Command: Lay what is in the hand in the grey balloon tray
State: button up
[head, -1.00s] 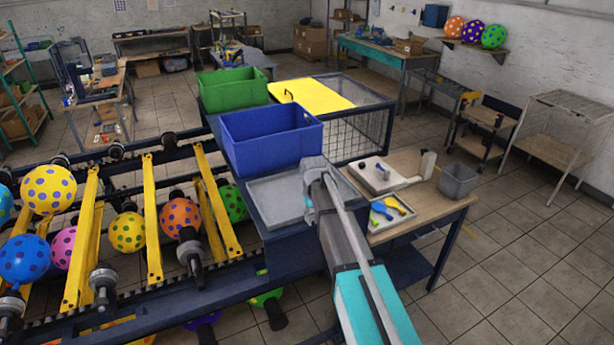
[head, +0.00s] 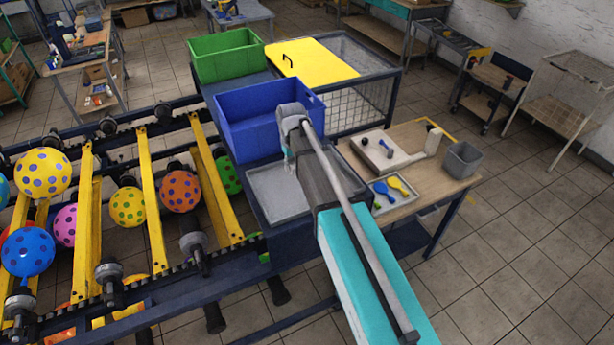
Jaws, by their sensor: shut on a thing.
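My gripper (head: 288,160) is at the far end of my arm, small and partly hidden by the wrist, above a wide grey tray (head: 262,207). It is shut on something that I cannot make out. The wide tray lies in front of the blue crate, and its visible part looks empty. A smaller grey tray (head: 381,208) sits on the wooden table right of my arm. A blue balloon (head: 381,188) and a yellow balloon (head: 398,185), both flat, lie in it.
A blue crate (head: 262,135) stands close behind my gripper, with a green crate (head: 225,62) beyond. The roller line with dotted balloons (head: 128,207) is at the left. A white board (head: 385,155) and a grey bin (head: 462,160) share the wooden table.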

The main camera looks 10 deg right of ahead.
jog(key=shift+d, duration=0.2)
jog(key=w+d+f+b, duration=0.4)
jog(key=d, duration=0.1)
jog(key=w+d+f+b, duration=0.4)
jog(key=w+f+b, duration=0.1)
jog(key=shift+d, duration=0.4)
jog(key=shift+w, duration=0.1)
dwell(0.4)
jog(key=shift+w+d+f+b, duration=0.25)
jog(key=shift+d+f+b, duration=0.05)
jog(key=shift+f+b, duration=1.65)
jog(key=shift+b, duration=0.1)
jog(key=shift+f, duration=0.15)
